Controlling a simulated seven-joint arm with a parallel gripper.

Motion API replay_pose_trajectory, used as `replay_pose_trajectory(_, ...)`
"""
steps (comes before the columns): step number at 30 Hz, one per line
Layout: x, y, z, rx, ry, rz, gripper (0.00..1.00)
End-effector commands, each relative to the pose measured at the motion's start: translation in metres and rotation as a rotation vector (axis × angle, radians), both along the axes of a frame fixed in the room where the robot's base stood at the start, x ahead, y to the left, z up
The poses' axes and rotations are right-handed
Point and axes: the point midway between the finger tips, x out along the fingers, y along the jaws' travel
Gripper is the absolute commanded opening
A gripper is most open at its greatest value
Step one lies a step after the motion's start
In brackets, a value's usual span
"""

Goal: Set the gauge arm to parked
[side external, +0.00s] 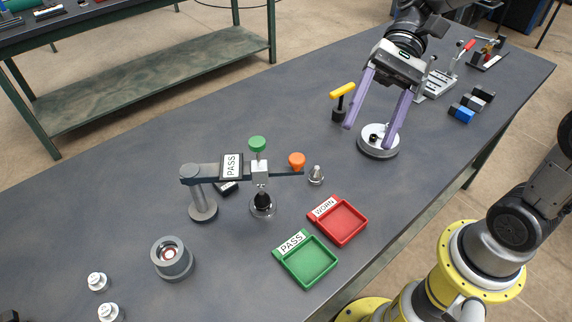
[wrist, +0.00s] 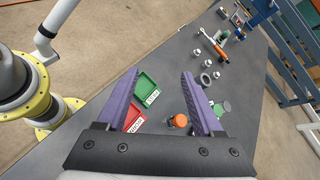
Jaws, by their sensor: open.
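The gauge arm (side external: 282,172) is a dark horizontal bar reaching right from a grey post (side external: 203,203). The orange knob (wrist: 179,121) and green knob (wrist: 221,107) also show in the wrist view. A small metal peg (side external: 316,175) stands by the bar's right end. My gripper (side external: 370,137) is open and empty, its purple fingers apart, up and right of the gauge arm, over or near a round silver base (side external: 378,144).
A red WORN tray (side external: 338,221) and a green PASS tray (side external: 307,262) lie in front of the gauge. A yellow-handled tool (side external: 341,100) stands left of my gripper. A grey ring-shaped cup (side external: 172,258) and small weights (side external: 97,282) sit at the left. Blocks (side external: 461,113) lie at the right.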

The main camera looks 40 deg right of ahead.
Motion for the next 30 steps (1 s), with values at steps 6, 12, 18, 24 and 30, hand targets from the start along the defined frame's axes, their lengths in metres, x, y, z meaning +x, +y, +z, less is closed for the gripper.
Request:
replay_pose_trajectory(6,0.067,-0.010,-0.027,0.225,0.277,-0.129,0.68)
replay_pose_trajectory(12,0.110,-0.030,-0.075,0.363,0.455,-0.240,0.68)
replay_pose_trajectory(18,0.118,-0.044,-0.114,0.397,0.558,-0.295,0.68)
replay_pose_trajectory(24,0.117,-0.040,-0.120,0.402,0.574,-0.308,0.68)
replay_pose_trajectory(30,0.111,-0.007,-0.119,0.400,0.574,-0.304,0.68)
